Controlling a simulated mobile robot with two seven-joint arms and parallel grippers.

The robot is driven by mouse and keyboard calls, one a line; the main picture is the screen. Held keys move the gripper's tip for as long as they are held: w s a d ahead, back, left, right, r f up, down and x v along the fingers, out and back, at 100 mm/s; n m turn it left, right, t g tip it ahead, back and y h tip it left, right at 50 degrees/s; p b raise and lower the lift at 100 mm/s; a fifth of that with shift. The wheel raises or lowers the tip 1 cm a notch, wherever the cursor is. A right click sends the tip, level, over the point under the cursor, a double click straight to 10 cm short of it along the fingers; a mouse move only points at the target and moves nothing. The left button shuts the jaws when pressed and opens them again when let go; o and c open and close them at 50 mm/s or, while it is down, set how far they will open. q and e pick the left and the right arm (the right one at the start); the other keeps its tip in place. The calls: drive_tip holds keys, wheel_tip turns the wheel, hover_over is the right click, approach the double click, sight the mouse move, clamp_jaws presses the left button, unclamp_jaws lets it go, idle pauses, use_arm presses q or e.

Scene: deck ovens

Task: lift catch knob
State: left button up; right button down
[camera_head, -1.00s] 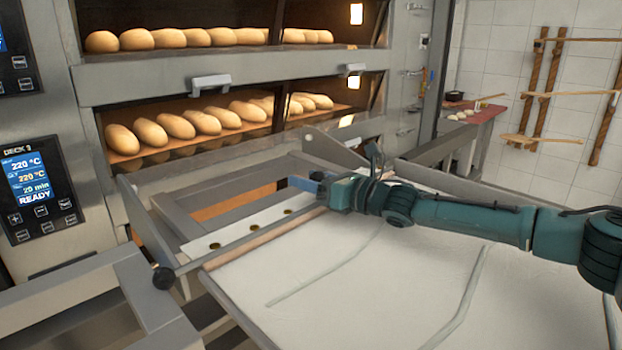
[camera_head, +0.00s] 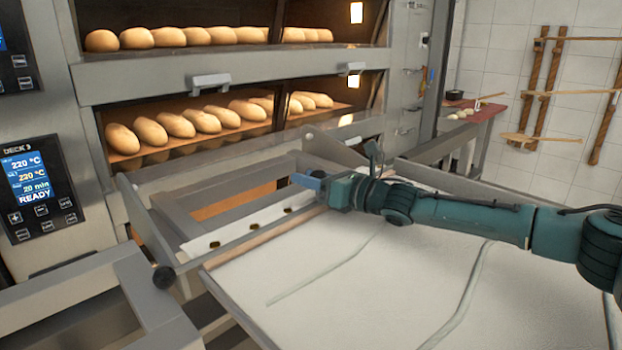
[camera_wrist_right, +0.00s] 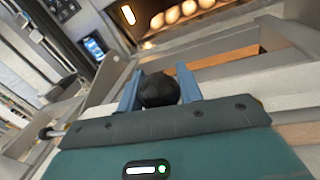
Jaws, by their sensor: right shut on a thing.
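The catch knob (camera_wrist_right: 160,90) is a round black knob in the right wrist view. It sits between the two blue fingers of my right gripper (camera_wrist_right: 160,88), which is shut on it. In the head view my right gripper (camera_head: 308,182) reaches in from the right, over the far end of the white slotted strip (camera_head: 232,236) on the loader. My left gripper is not in view.
The loader's pale cloth bed (camera_head: 350,285) lies below my right arm. Another black knob (camera_head: 163,277) is on the loader's near left side. Loaves (camera_head: 175,125) lie in the oven deck (camera_head: 230,85) behind. A control panel (camera_head: 38,185) is at left.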

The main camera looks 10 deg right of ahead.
drive_tip(key=shift+r+p, duration=0.75)
drive_tip(key=shift+r, duration=0.35)
drive_tip(key=c, duration=0.9)
unclamp_jaws()
drive_tip(key=shift+c, duration=0.2)
drive_tip(key=shift+s+d+f, duration=0.15)
drive_tip(key=shift+s+d, duration=0.15)
drive_tip(key=shift+d, duration=0.1)
drive_tip(key=b+v, duration=0.1)
drive_tip(key=v, duration=1.1)
drive_tip(key=shift+s, duration=0.1)
